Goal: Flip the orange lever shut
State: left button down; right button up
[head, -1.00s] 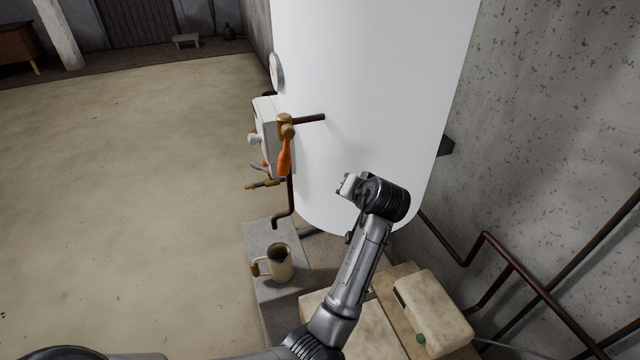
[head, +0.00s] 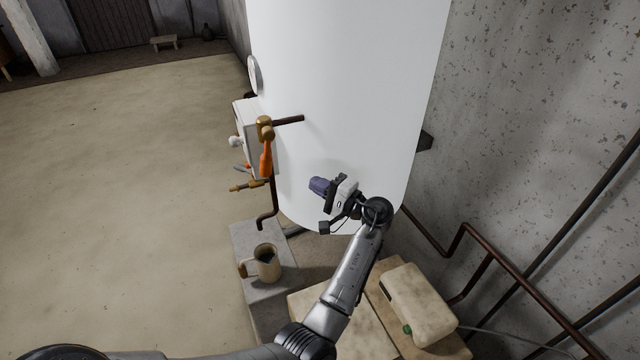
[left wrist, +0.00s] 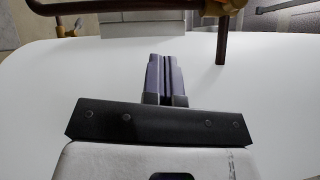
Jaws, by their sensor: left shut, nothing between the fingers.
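The orange lever (head: 266,160) hangs down from a brass valve (head: 264,127) on a dark pipe beside the white tank (head: 340,90). My left gripper (head: 318,185) is to the right of the lever, in front of the tank, apart from it and pointing left. Its purple-grey fingers are shut and empty; they also show in the left wrist view (left wrist: 164,78). In that view, brass fittings (left wrist: 232,8) and dark pipe are at the top, and the orange lever cannot be made out. My right gripper is not in view.
A beige jug (head: 266,263) stands on a concrete block (head: 250,235) below the pipe outlet. A smaller brass tap (head: 247,186) sits left of the lever. A beige box (head: 418,305) is at lower right, near rusty pipes (head: 485,236). The floor at left is clear.

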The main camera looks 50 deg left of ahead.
aim_at(270, 174)
pick_arm(q)
jog(key=s+a+r+p, duration=0.1)
jog(key=s+a+p, duration=0.2)
jog(key=s+a, duration=0.2)
jog(key=shift+w+p+x, duration=0.2)
jog(key=shift+p+x, duration=0.1)
jog(key=shift+x, duration=1.15)
jog(key=shift+s+a+m+y, duration=0.15)
jog(key=shift+s+m+y, duration=0.15)
jog(key=shift+s+m, duration=0.25)
jog(key=shift+s+a+m+y, duration=0.15)
jog(key=shift+s+m+y, duration=0.15)
jog(key=shift+s+m, duration=0.25)
jog(key=shift+w+f, duration=0.1)
